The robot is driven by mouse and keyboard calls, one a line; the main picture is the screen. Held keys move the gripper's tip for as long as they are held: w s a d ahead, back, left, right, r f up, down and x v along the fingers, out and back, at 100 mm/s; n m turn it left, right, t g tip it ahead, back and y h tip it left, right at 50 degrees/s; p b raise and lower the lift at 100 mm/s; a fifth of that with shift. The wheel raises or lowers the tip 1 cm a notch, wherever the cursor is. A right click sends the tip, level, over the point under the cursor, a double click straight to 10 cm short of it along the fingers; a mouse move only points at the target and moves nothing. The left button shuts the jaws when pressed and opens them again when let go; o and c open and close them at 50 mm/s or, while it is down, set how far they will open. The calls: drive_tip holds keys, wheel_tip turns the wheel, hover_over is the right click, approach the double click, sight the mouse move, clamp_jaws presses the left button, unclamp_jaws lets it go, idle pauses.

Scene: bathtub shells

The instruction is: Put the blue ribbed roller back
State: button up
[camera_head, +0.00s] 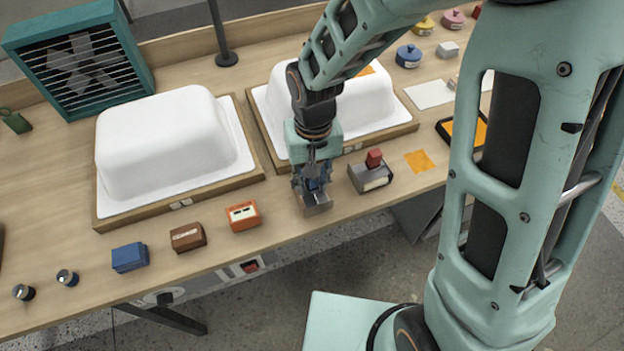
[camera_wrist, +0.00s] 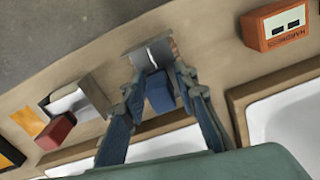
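The blue ribbed roller shows as a small blue block (camera_wrist: 158,95) between my fingers in the wrist view. In the head view only a bit of blue shows within my gripper (camera_head: 314,188). A grey metal piece (camera_head: 317,204) with a brown side sits at the fingertips, near the front edge of the table; it also shows in the wrist view (camera_wrist: 150,53). My gripper (camera_wrist: 160,78) points down, with one finger on each side of the blue block. Whether the fingers press on it is unclear. The ribs are not visible.
A grey holder (camera_head: 371,178) with a red-handled piece stands close on the right, an orange box (camera_head: 243,215) on the left. Brown (camera_head: 188,237) and blue (camera_head: 130,257) boxes sit farther left. Two white tub shells (camera_head: 165,140) on wooden-rimmed boards (camera_head: 400,130) lie behind. An orange sheet (camera_head: 420,160) lies right.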

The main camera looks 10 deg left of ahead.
drive_tip(key=shift+o, duration=0.8)
drive_tip(key=shift+r, duration=0.2)
wheel_tip(320, 180, up, 12)
drive_tip(key=shift+d+p, duration=0.1)
drive_tip(key=shift+p, duration=0.55)
drive_tip(key=shift+w, duration=0.1)
